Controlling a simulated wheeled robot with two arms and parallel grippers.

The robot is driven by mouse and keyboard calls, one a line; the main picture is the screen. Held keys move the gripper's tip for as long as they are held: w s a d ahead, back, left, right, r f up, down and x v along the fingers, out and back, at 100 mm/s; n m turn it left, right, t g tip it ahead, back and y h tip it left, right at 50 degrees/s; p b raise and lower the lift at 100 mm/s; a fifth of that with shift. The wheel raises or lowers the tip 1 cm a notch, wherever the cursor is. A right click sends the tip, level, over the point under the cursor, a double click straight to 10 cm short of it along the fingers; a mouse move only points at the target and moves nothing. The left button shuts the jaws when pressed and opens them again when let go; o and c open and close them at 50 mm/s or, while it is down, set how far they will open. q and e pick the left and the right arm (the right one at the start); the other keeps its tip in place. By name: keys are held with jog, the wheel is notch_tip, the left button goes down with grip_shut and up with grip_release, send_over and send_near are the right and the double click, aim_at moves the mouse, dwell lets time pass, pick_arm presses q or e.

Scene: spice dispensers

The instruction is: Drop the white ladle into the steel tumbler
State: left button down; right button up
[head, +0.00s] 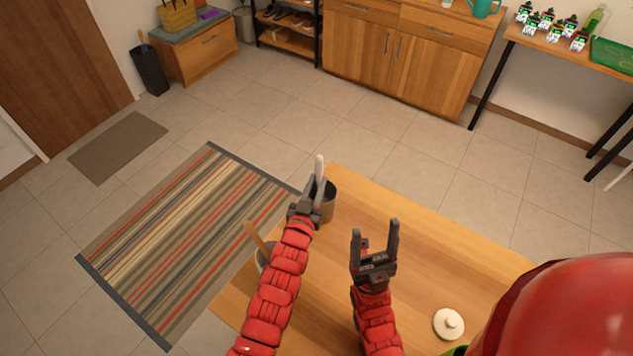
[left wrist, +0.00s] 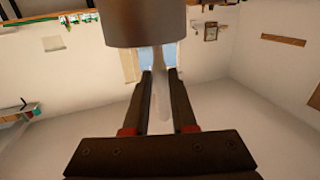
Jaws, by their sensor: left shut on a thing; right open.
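The white ladle (head: 319,168) stands roughly upright in my left gripper (head: 314,190), which is shut on it. In the left wrist view, the ladle (left wrist: 161,105) lies between the fingers of the left gripper (left wrist: 160,75). The steel tumbler (head: 328,207) stands at the table's far left corner, right by the gripper. It also shows at the top of the left wrist view (left wrist: 145,25), where its wall hides the ladle's far end. I cannot tell whether that end is inside or behind it. My right gripper (head: 376,245) is open and empty above the table.
A grey container (head: 261,262) with a wooden-handled utensil (head: 255,238) stands left of my left arm, partly hidden. A white round lid (head: 448,325) lies at the right on the wooden table (head: 440,255). The table between my right gripper and its far edge is clear.

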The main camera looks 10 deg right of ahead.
pick_arm(q)
jog(key=shift+f+b, duration=0.3)
jog(key=shift+f, duration=0.4)
jog(key=c, duration=0.6)
grip_release()
jog(key=shift+c, duration=0.2)
jog(key=shift+r, duration=0.15)
